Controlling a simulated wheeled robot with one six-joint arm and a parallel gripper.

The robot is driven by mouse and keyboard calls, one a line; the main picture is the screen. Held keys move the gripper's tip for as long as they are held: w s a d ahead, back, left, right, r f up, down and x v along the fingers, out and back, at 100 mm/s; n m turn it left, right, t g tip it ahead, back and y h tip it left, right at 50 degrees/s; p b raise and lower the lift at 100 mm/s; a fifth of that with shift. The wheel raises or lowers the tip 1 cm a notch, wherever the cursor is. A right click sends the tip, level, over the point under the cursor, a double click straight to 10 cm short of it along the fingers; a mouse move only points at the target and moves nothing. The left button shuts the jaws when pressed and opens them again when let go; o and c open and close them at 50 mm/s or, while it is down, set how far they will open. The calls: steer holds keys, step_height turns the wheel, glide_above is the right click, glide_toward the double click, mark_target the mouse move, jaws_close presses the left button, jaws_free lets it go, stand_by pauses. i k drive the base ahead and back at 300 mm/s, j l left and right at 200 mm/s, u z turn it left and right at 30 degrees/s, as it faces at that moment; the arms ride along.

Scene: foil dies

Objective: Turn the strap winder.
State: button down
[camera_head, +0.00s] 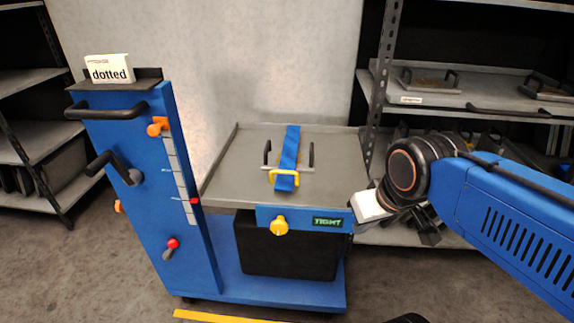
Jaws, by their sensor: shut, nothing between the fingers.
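The strap winder (279,226) is a yellow knob on the blue front panel (298,222) of a cart. Right of it, a small dark label (328,222) reads "TIGHT" in green. A blue strap (290,150) runs over a die (278,164) with black handles on the cart's grey top (225,180). My gripper (430,238) hangs right of the panel, apart from the knob and pointing down. It is shut and empty; its fingertips are small and dark.
The cart's blue column (150,190) at left carries a black crank (110,165), a red-knobbed lever (172,245), a scale and a box marked "dotted" (110,69). Shelves with dies (480,85) stand behind my arm. Floor in front shows a yellow line (225,317).

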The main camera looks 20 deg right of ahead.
mark_target(279, 226)
steer(key=k+j+z, duration=0.1)
steer(key=k+j, duration=0.55)
steer(key=k, duration=0.05)
